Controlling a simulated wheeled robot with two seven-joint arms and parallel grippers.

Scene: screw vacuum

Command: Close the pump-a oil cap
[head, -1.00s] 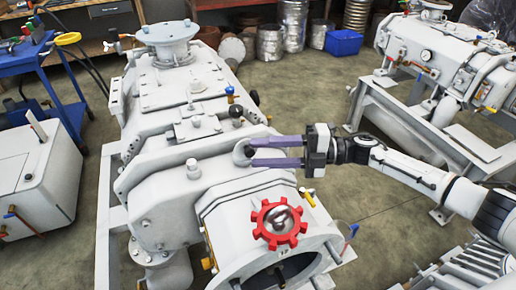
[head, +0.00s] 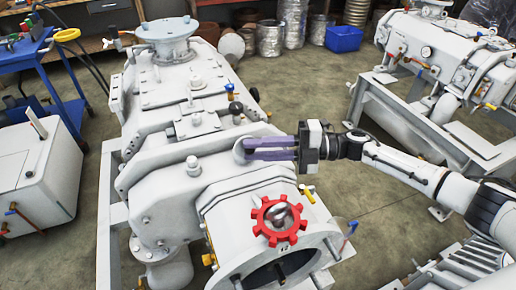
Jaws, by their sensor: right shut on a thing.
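The grey-white pump (head: 165,192) fills the middle of the head view. A round pale oil cap (head: 239,149) sits on its upper right side, behind the red toothed wheel. My right gripper (head: 248,149) reaches in from the right with its purple fingers close together, shut on the cap. The fingertips cover part of the cap, so I cannot tell how it is seated. My left gripper is not in view.
The red toothed wheel (head: 267,228) stands on the round housing just in front of the cap. A black knob (head: 235,108) and a pale knob (head: 193,166) stick up nearby. A second pump (head: 425,62) stands at the right. Floor between the pumps is clear.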

